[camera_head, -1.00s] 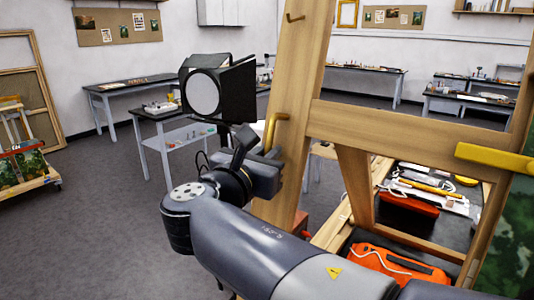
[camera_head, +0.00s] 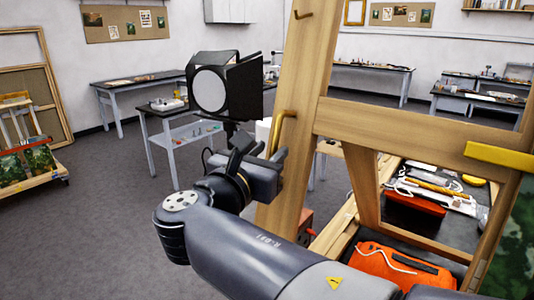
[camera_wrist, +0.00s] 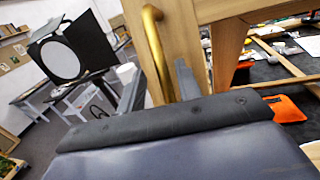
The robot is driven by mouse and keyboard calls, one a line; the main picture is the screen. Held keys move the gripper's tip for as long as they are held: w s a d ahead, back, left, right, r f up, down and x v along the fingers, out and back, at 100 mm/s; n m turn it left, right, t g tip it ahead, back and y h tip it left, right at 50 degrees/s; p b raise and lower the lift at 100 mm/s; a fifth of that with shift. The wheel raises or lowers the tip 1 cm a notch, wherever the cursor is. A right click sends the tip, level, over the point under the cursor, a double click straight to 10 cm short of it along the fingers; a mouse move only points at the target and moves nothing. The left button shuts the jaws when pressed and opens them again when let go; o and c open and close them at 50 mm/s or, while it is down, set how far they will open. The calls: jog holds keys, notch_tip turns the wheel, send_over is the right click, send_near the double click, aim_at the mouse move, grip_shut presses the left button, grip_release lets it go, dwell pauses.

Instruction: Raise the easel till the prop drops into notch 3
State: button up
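The wooden easel frame, with its thick left post (camera_head: 304,85) and crossbar (camera_head: 410,130), stands at the right in the head view. A curved brass handle (camera_head: 281,128) is fixed to the left post; it shows large in the wrist view (camera_wrist: 153,45). My gripper (camera_head: 262,146) is at the handle's lower part. In the wrist view its two fingers (camera_wrist: 158,88) stand apart, one on each side of the handle, seemingly with a gap on the left. A slanted wooden strut (camera_head: 363,185) shows below the crossbar. I cannot make out the prop's end or any notches.
A black studio lamp (camera_head: 225,85) stands just behind my gripper. An orange case (camera_head: 385,265) and tools lie on a dark surface inside the frame. A yellow bar (camera_head: 500,156) crosses at the right. Open grey floor (camera_head: 90,230) lies at the left.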

jog(key=b+v, duration=0.2)
jog(key=v, duration=0.9)
jog(key=shift+w+d, duration=0.1)
jog(key=shift+w, duration=0.05)
jog(key=p+x, duration=0.2)
jog(key=x, duration=0.9)
jog(key=shift+w+d+f, duration=0.1)
jog(key=shift+w+d, duration=0.25)
jog(key=shift+w, duration=0.1)
jog(key=shift+s+a, duration=0.1)
jog(key=shift+s, duration=0.05)
